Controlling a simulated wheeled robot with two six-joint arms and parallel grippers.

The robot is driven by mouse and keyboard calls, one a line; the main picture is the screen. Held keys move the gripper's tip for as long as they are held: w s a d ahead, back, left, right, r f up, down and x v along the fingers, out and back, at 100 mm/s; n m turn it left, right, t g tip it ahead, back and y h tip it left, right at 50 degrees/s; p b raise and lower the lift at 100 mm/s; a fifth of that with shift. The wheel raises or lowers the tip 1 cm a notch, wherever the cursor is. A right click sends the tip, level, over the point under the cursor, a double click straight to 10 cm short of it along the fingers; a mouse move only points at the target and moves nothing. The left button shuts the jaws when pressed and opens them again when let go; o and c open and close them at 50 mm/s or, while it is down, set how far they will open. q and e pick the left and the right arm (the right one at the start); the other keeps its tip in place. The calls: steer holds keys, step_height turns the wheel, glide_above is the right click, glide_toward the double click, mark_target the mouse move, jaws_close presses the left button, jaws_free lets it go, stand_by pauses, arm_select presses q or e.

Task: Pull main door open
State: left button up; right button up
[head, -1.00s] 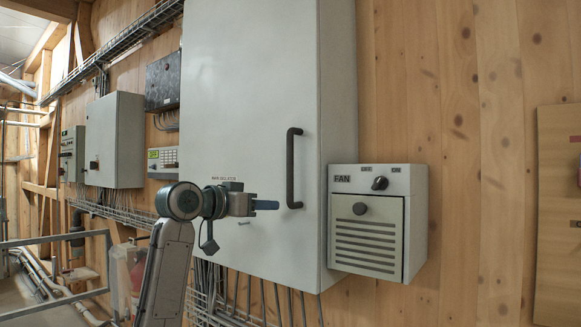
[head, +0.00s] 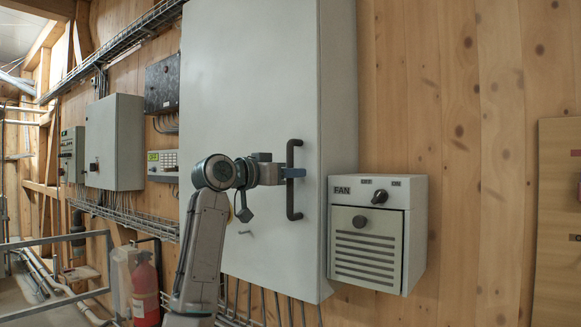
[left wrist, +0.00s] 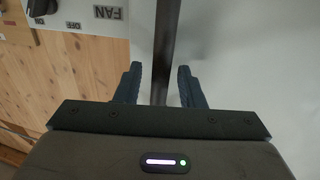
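The main door (head: 250,70) is the big light grey cabinet front in the middle of the head view, and it looks closed. Its black vertical bar handle (head: 291,207) is near the door's right edge. My left gripper (head: 294,173) is at the handle's upper-middle part. In the left wrist view the handle (left wrist: 162,50) runs between the two blue fingers of the left gripper (left wrist: 158,85), with a gap on each side. The gripper is open around the handle. My right gripper is not in view.
A FAN box (head: 372,232) with a knob sits on the wooden wall just right of the cabinet. Smaller grey cabinets (head: 114,142) and a keypad box (head: 163,164) are on the left. A red fire extinguisher (head: 146,292) and a metal railing (head: 55,242) stand lower left.

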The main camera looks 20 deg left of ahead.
arm_select(q)
steer(key=shift+w+d, duration=0.15)
steer(key=shift+w, duration=0.15)
jaws_close()
steer(key=shift+s+f, duration=0.1)
steer(key=shift+s, duration=0.05)
